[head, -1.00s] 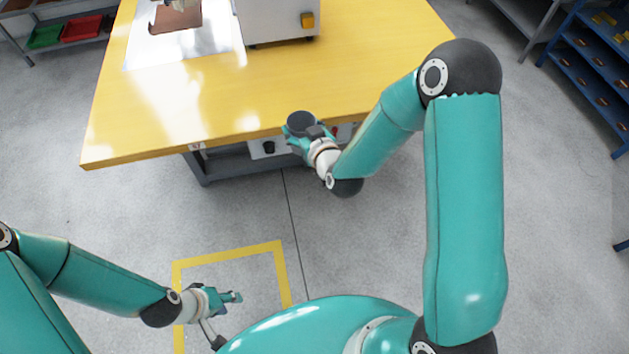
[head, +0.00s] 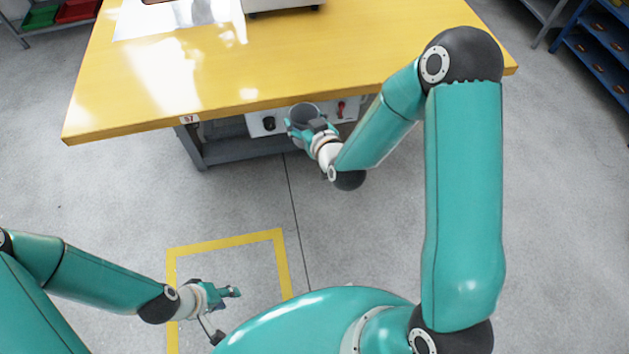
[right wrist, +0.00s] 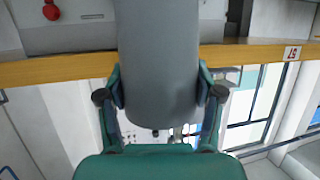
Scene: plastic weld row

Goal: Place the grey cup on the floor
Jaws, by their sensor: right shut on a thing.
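The grey cup (head: 305,112) is in my right gripper (head: 311,128), held in the air just in front of the yellow table's front edge. In the right wrist view the cup (right wrist: 160,60) fills the upper middle, with a finger on each side of it. My right gripper (right wrist: 160,100) is shut on it. My left gripper (head: 222,297) is low at the left, above the floor (head: 225,265) inside a yellow taped outline. It holds nothing that I can see, and its fingers look apart.
The yellow table (head: 290,85) spans the top, with a control panel (head: 262,124) under its front edge. A yellow floor outline (head: 225,241) lies in front of it. Blue shelving (head: 595,50) stands at the far right. The floor between table and outline is clear.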

